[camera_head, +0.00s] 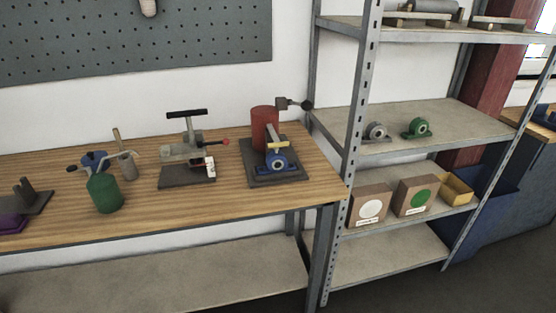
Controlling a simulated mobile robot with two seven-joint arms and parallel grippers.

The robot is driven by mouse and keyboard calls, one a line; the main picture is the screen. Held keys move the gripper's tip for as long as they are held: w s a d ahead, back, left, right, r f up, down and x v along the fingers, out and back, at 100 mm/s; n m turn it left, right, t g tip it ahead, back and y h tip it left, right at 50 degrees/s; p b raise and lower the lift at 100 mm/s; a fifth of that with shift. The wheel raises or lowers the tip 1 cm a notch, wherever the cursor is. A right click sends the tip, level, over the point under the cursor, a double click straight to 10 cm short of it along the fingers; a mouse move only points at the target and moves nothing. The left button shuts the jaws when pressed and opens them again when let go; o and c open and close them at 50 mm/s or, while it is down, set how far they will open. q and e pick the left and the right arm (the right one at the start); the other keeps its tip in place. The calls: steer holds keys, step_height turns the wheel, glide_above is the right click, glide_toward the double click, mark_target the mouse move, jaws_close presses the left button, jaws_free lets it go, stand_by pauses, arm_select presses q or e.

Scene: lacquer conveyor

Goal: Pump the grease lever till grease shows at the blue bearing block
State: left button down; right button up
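The blue bearing block (278,162) sits on a dark base plate (262,182) near the right end of the wooden bench. A red cylinder (265,122) stands upright right behind it on the same plate. A grey lever with a dark round knob (307,104) sticks out to the right from near the top of the cylinder. A pale yellow piece (278,147) lies just above the block; whether it is grease or a part, I cannot tell. Neither of my grippers is in view.
Left along the bench (230,200) stand a clamp-like device (187,150), a green canister (104,193) and a dark bracket (32,197). A metal shelf (430,130) with grey and green bearing blocks and boxes stands close at the right. The bench front is mostly clear.

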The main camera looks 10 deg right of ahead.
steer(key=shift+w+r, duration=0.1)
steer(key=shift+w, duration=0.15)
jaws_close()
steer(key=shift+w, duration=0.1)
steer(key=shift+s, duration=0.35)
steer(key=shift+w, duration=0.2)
